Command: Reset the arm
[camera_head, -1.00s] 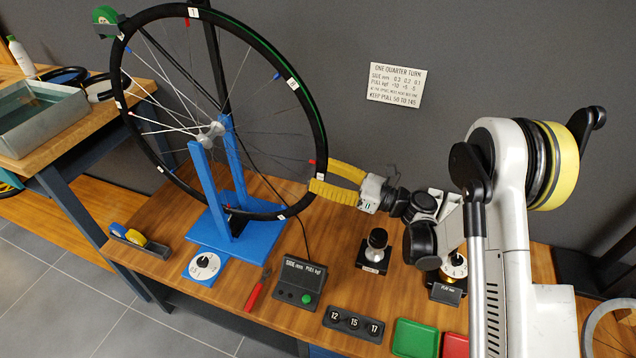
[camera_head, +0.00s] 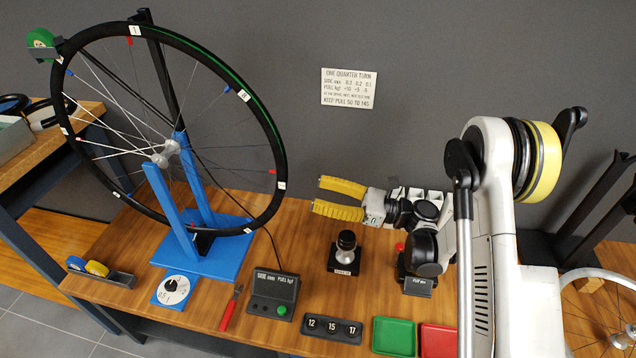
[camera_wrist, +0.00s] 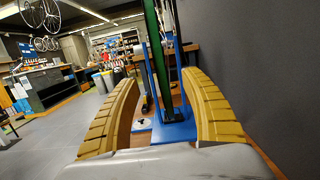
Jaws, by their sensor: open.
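My gripper (camera_head: 317,199) has yellow ribbed fingers. It is open and empty, pointing left above the wooden bench, to the right of the wheel rim with a gap between them. In the wrist view its two fingers (camera_wrist: 160,85) are spread apart. The black-rimmed wheel (camera_head: 278,130) stands upright in a blue truing stand (camera_head: 172,222). In the wrist view the wheel (camera_wrist: 157,60) shows edge-on between the fingers, farther off, above the blue base (camera_wrist: 174,126).
On the bench (camera_head: 120,236) are a dial (camera_head: 176,289), a red-handled tool (camera_head: 230,309), a display box (camera_head: 273,293), a black-knobbed device (camera_head: 345,252), a 12-15-17 holder (camera_head: 332,328), a green tray (camera_head: 394,336) and a red tray (camera_head: 438,340). A sign (camera_head: 348,88) hangs on the wall.

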